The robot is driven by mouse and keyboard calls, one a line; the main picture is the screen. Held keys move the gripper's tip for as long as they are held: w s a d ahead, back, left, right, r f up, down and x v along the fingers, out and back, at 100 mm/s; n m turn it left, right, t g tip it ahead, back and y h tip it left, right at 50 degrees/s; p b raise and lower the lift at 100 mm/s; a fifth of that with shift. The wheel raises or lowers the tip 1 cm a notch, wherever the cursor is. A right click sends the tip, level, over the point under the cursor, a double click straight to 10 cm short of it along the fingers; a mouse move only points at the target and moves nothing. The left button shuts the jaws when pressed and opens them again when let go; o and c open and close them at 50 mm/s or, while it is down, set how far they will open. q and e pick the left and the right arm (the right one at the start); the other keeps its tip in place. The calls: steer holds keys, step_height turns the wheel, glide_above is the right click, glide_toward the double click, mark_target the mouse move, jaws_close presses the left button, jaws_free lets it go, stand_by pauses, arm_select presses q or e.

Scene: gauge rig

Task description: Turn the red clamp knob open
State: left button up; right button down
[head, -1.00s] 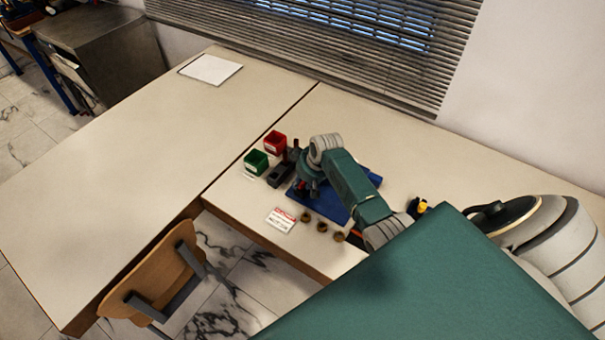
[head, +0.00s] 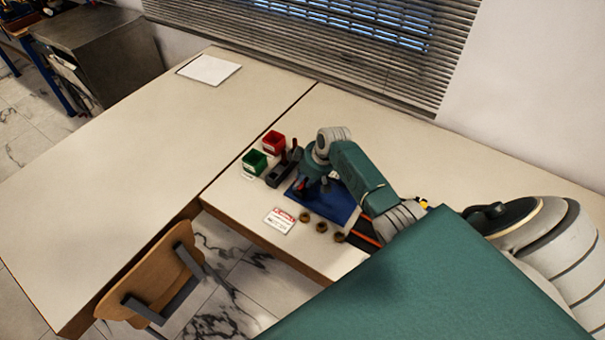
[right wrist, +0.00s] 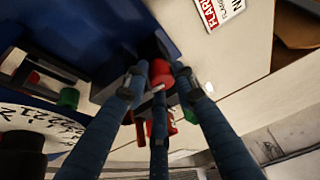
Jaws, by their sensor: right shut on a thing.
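The red clamp knob (right wrist: 160,72) shows between the fingers of my right gripper (right wrist: 158,84) in the right wrist view. The fingers are shut on it and hide part of it. In the head view my right gripper (head: 314,184) points down over the blue base plate (head: 331,207), and a bit of red shows beside its fingers. The clamp under the knob is mostly hidden, so its turn angle cannot be told. My left gripper is not in view.
A red bin (head: 273,142) and a green bin (head: 254,162) stand left of the plate, near a dark fixture (head: 280,174). A red and white sign (head: 280,220) and brown round fittings (head: 321,227) lie along the front edge. The left table (head: 130,190) is mostly clear.

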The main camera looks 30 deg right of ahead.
steer(key=c, duration=1.5)
jaws_free()
steer(key=shift+w+a+r, duration=0.15)
steer(key=shift+w+r, duration=0.25)
steer(key=shift+o, duration=0.2)
steer(key=shift+s+f, duration=0.1)
steer(key=shift+f, duration=0.05)
steer(key=shift+s+r, duration=0.25)
steer(key=shift+r, duration=0.15)
steer(key=v, duration=1.1)
